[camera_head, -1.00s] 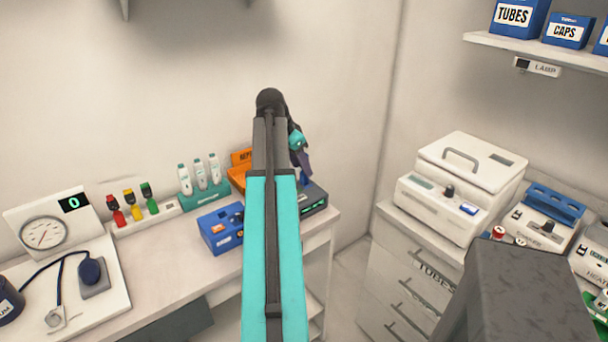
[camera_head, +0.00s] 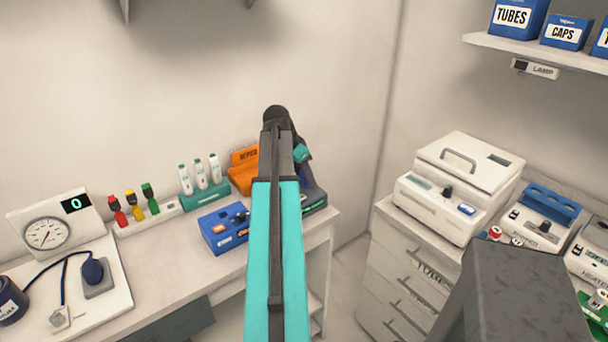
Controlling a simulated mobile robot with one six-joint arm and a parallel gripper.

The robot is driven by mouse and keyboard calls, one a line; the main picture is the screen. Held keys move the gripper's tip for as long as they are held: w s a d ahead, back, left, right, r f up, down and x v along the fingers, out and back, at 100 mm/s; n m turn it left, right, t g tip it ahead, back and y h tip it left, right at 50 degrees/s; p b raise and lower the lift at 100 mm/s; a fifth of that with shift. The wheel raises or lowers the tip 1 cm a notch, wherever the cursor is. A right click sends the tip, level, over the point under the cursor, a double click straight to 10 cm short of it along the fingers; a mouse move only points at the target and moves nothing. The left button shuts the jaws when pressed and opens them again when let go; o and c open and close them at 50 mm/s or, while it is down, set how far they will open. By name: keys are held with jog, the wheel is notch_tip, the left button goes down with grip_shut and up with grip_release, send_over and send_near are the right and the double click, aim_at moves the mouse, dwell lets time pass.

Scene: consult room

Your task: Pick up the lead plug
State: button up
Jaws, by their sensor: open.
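I cannot clearly make out the lead plug. A small dark-blue shape (camera_head: 306,180) shows beside my arm, above a dark grey device (camera_head: 314,201) at the right end of the left counter, but I cannot tell whether it is the plug. My gripper (camera_head: 305,167) is mostly hidden behind my teal forearm. Only part of its dark end and a teal wrist piece show, over the dark grey device. Its fingertips and the gap between them are not clear, and I see nothing held.
A blue box with knobs (camera_head: 223,228) stands left of my arm, with an orange holder (camera_head: 243,168) behind it. Bottles and red, yellow and green-capped items line the wall. A gauge board (camera_head: 105,292) lies far left. A white machine (camera_head: 459,190) stands on the right cabinet.

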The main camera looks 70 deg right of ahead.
jog(key=c, duration=1.1)
jog(key=shift+r, duration=0.1)
jog(key=shift+r+b, duration=0.65)
jog(key=shift+r, duration=0.85)
jog(key=s+a+r+b, duration=0.1)
jog(key=s+a, duration=0.2)
jog(key=a, duration=0.4)
jog(key=s+a+b, duration=0.2)
jog(key=s+a, duration=0.1)
jog(key=a, duration=0.4)
jog(key=shift+s+a+r, duration=0.3)
jog(key=shift+a+r, duration=0.05)
jog(key=shift+r, duration=0.05)
jog(key=shift+r, duration=0.1)
jog(key=shift+r+p, duration=1.8)
jog(key=shift+r, duration=0.25)
